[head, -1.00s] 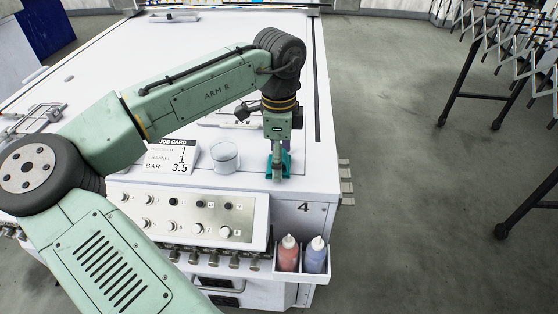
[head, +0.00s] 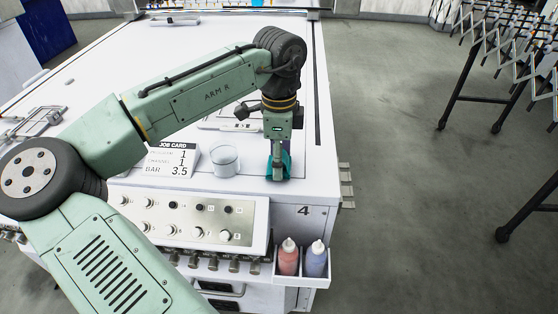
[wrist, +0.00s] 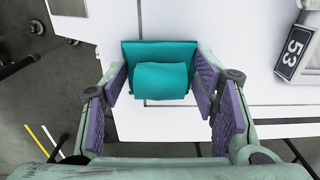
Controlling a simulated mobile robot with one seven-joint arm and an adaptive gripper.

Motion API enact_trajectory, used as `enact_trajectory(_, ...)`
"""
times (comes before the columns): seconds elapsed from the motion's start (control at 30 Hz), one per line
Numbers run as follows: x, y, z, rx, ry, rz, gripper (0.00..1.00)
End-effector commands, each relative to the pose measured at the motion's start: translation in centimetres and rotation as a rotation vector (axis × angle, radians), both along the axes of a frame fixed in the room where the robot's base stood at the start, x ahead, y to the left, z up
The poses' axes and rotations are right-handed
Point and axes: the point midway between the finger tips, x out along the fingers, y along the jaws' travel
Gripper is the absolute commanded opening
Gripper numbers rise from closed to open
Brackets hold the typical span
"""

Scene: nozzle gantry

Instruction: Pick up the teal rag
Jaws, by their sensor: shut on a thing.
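The teal rag (wrist: 161,80) shows in the wrist view as a folded or rolled cloth between the purple pads of my gripper (wrist: 162,92). The pads press on its left and right sides. In the head view the rag (head: 270,171) is a small teal patch at the tip of my gripper (head: 278,172), low over the right front part of the white table top (head: 250,60). My gripper is shut on the rag and hides part of it. I cannot tell whether the rag still touches the table top.
A clear beaker (head: 224,160) and a job card (head: 170,160) stand to the left of my gripper. A front panel with knobs (head: 200,218) is below. A red bottle (head: 288,258) and a blue bottle (head: 316,260) sit in a white holder (head: 300,280) at the front right corner.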

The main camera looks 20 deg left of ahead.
Motion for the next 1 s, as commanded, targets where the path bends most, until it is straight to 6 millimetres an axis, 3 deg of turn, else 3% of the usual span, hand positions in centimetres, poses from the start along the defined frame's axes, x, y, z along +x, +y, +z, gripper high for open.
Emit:
enact_trajectory(0.2, 0.1, -0.1, 2.5, -0.002, -0.003, -0.001, 0.27)
enact_trajectory(0.7, -12.1, 3.1, 3.7, 0.003, 0.0, 0.006, 0.27)
enact_trajectory(1.0, -15.4, 3.8, 4.2, 0.001, 0.0, 0.001, 0.27)
